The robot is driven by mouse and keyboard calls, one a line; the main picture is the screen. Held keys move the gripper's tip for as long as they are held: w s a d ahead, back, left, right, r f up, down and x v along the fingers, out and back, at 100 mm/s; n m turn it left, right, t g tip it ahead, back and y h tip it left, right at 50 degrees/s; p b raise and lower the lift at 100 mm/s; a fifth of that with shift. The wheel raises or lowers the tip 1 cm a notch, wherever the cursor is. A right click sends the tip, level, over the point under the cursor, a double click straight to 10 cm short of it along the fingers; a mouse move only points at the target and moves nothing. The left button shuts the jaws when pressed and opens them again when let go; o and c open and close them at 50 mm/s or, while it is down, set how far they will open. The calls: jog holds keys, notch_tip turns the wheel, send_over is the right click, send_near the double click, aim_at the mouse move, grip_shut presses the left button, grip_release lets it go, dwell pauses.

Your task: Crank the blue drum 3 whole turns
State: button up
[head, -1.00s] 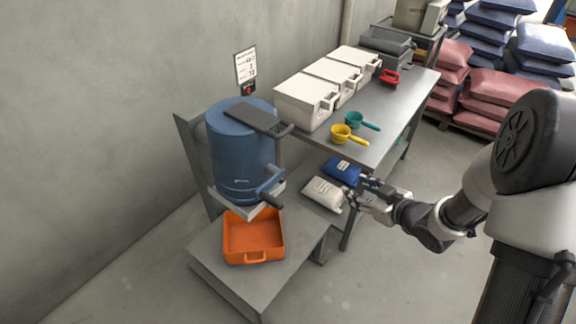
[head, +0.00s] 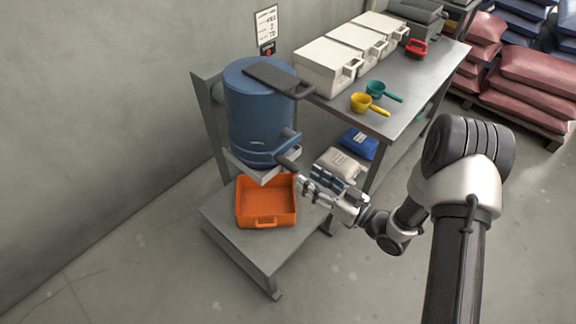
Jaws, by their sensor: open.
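The blue drum (head: 260,110) stands upright on its grey stand at the left, with a dark flat lid or plate (head: 272,78) on top. Its crank has a blue arm low on the drum's right side and a dark handle (head: 287,164) pointing down and right. My gripper (head: 306,184) is open and empty, with its fingers just right of and below the crank handle. They look close to the handle; whether they touch cannot be told. An orange tray (head: 266,222) sits below the drum and looks empty.
A metal table (head: 418,82) behind holds white bins (head: 326,68), a yellow scoop (head: 366,104), a teal scoop (head: 380,90) and a red scoop (head: 416,47). White (head: 338,165) and blue (head: 359,143) bags lie beneath. The floor in front is clear.

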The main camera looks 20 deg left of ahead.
aim_at(276, 156)
jog(key=b+x, duration=0.1)
jog(key=x, duration=0.8)
jog(key=shift+w, duration=0.1)
jog(key=shift+c, duration=0.5)
grip_shut()
